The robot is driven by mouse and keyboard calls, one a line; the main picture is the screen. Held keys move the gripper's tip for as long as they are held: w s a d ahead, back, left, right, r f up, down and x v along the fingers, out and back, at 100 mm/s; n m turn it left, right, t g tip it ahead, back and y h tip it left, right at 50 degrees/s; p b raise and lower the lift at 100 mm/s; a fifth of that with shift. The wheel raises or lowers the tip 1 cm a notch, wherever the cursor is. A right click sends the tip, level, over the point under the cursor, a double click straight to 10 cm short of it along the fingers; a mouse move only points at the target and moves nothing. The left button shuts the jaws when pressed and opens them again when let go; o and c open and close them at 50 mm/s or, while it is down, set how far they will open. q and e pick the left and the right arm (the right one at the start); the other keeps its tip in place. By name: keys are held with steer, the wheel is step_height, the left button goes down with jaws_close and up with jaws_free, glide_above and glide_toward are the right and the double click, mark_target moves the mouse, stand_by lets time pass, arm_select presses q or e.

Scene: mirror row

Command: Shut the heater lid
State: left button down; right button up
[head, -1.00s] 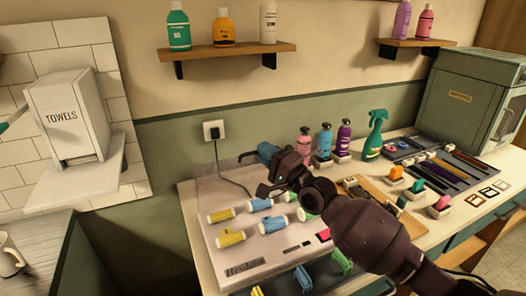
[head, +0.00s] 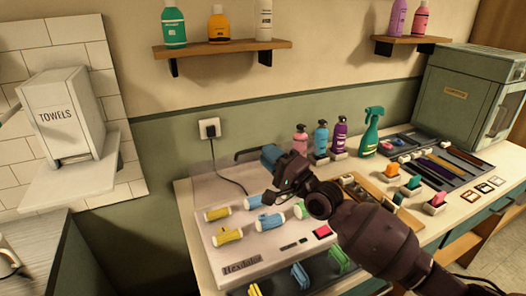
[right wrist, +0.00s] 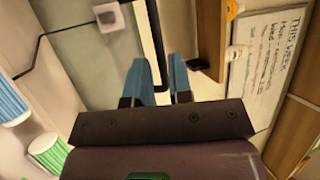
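The heater is a pale box (head: 285,262) on the counter with several yellow, blue and green rollers on top. Its clear lid is faint and appears raised at the back; its exact angle is hard to tell. A dark bar handle (head: 247,154) shows at the lid's top edge. My right gripper (head: 268,155) is at this handle, with blue fingers. In the right wrist view the dark bar (right wrist: 156,45) runs between the two fingers (right wrist: 160,78), which stand apart with a gap around it. My left gripper is out of view.
A plug with a cable (head: 209,128) is on the wall behind the heater. Bottles (head: 321,138) and a green spray bottle (head: 371,133) stand to the right. A towel dispenser (head: 62,115) is at the left. A shelf (head: 222,49) hangs above.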

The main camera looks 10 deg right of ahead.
steer(key=v, duration=0.8)
